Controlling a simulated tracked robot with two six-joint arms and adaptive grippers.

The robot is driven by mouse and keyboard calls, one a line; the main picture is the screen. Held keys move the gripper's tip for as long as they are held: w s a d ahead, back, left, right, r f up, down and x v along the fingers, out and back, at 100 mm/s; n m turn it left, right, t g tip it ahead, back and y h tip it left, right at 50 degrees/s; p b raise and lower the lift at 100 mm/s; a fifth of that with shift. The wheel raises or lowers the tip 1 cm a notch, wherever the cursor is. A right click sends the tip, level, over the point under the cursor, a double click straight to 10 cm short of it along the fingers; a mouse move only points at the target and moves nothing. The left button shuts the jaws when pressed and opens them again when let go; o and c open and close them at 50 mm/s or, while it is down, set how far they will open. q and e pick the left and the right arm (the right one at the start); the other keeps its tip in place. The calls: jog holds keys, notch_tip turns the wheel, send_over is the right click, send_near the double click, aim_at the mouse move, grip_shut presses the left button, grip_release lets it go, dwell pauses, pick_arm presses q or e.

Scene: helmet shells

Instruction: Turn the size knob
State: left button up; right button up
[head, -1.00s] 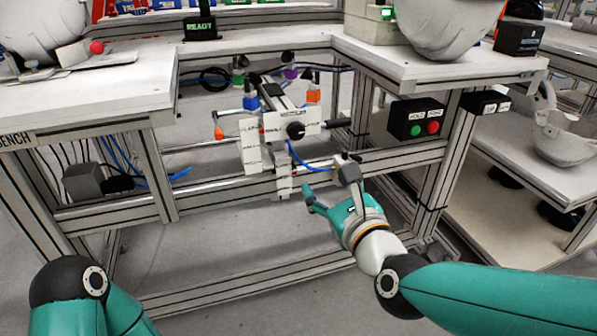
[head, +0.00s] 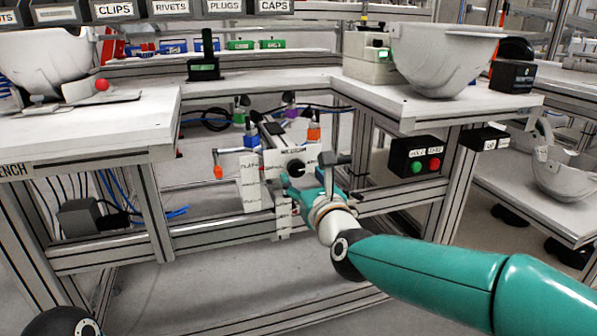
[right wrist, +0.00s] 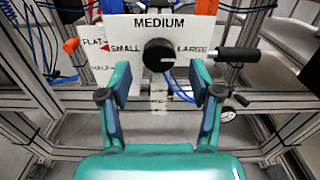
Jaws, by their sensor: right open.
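The size knob (right wrist: 159,55) is a round black knob on a white plate (right wrist: 140,25) lettered SMALL, MEDIUM and LARGE. A small red pointer (right wrist: 105,48) is beside SMALL. In the head view the knob (head: 296,168) is on the fixture in the gap between the benches. My right gripper (right wrist: 160,84) is open and empty, its two fingers spread to either side below the knob, apart from it. In the head view my right gripper (head: 306,180) is just in front of the plate. My left gripper is out of view.
A black handle (right wrist: 238,55) sticks out right of the plate; an orange-tipped lever (right wrist: 71,45) is at left. A box with green and red buttons (head: 415,157) hangs under the right bench. A frame rail (head: 400,195) runs below the fixture.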

aim_at(298, 171)
jog(key=shift+x, duration=1.7)
jog(key=c, duration=1.2)
jog(key=shift+o, duration=0.2)
